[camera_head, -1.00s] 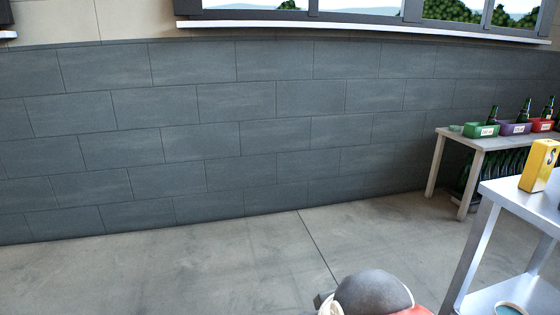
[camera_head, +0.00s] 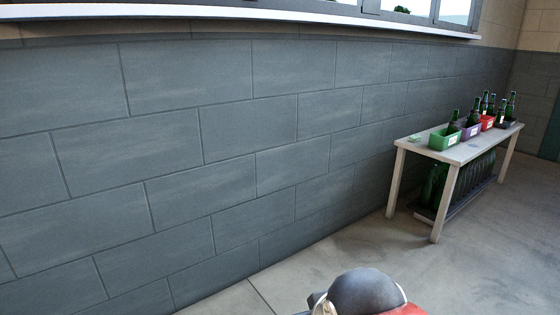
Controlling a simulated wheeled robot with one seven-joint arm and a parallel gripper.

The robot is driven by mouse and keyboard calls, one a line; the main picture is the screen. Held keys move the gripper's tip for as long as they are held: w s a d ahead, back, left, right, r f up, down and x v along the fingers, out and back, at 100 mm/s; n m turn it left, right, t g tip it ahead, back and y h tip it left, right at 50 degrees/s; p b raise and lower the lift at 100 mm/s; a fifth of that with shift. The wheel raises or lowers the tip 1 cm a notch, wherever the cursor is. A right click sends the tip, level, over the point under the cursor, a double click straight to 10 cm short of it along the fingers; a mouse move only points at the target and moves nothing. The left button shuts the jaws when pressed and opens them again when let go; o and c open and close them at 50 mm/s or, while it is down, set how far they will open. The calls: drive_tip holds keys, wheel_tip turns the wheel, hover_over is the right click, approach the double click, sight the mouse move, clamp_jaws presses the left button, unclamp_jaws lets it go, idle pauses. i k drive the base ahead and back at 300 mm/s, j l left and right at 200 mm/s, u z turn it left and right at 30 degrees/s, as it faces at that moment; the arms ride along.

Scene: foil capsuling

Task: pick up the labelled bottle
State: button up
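The bins carry small white labels; at this distance I cannot tell which bottle is labelled. A grey and red rounded part of my own arm shows at the bottom. My gripper is not in view.
More green bottles (camera_head: 470,178) stand close together on a low shelf under the table. The grey block wall (camera_head: 230,140) runs along the left and behind the table. The concrete floor (camera_head: 380,245) in front of the table is clear.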

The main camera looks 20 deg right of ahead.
sight(499, 117)
drive_tip(key=i+l+z, duration=0.2)
drive_tip(key=z, duration=0.2)
drive_tip(key=i+l+z, duration=0.1)
drive_tip(key=i+z, duration=0.95)
drive_tip(key=z, duration=0.15)
drive_tip(key=i+j+z, duration=0.15)
drive_tip(key=i+z, duration=0.25)
drive_tip(key=i+l, duration=0.25)
drive_tip(key=i, duration=0.2)
drive_tip(key=i+l, duration=0.2)
drive_tip(key=i, duration=0.3)
drive_tip(key=i+l, duration=0.2)
drive_tip(key=i, duration=0.25)
drive_tip(key=i+l+u, duration=0.1)
drive_tip(key=i+l, duration=0.15)
drive_tip(key=i, duration=0.2)
drive_tip(key=i+l+u, duration=0.15)
drive_tip(key=l, duration=0.2)
drive_tip(key=i+l+u, duration=0.15)
drive_tip(key=l, duration=0.25)
drive_tip(key=i+l+u, duration=0.1)
drive_tip(key=l, duration=0.3)
drive_tip(key=i+l+u, duration=0.15)
drive_tip(key=l, duration=0.3)
drive_tip(key=i, duration=0.1)
